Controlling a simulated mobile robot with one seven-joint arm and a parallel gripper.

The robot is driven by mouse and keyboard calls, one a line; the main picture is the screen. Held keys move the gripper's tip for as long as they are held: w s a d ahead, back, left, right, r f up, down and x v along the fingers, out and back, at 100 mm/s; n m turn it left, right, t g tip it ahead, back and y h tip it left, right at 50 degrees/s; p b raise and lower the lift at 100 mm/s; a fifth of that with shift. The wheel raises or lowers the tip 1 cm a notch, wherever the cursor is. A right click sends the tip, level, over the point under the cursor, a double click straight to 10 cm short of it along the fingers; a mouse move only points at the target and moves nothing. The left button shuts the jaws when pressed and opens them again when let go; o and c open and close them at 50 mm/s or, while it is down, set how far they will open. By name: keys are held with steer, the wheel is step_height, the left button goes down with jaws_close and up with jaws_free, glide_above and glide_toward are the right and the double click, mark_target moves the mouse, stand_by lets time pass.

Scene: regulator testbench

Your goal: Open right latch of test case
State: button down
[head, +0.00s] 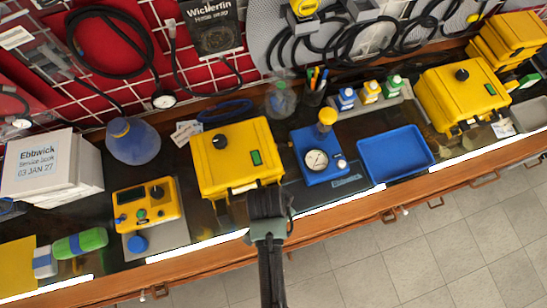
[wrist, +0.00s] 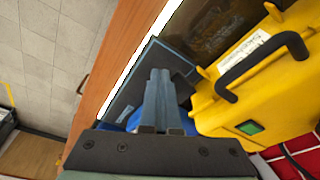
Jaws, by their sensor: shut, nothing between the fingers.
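The yellow test case (head: 235,150) stands closed on the bench, with a black knob and a green patch on its lid. In the wrist view the case (wrist: 255,108) fills the right side, with its black handle across the front. A yellow flap (head: 222,208) hangs at its front left. My gripper (head: 268,200) is at the case's front right corner and hides the right latch in the head view. Its fingers (wrist: 158,90) are together and empty, just beside the case in the wrist view. I cannot tell whether they touch it.
Right of the case are a blue gauge box (head: 320,160) and a blue tray (head: 397,154). A yellow meter (head: 147,203) stands to the left. A second yellow case (head: 465,95) is farther right. The bench's wooden front edge (head: 335,222) runs close to my gripper.

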steer(key=w+d+p+v, duration=0.1)
steer(key=p+v, duration=0.5)
steer(key=p, duration=0.1)
steer(key=shift+r, duration=0.4)
steer(key=shift+a, duration=0.15)
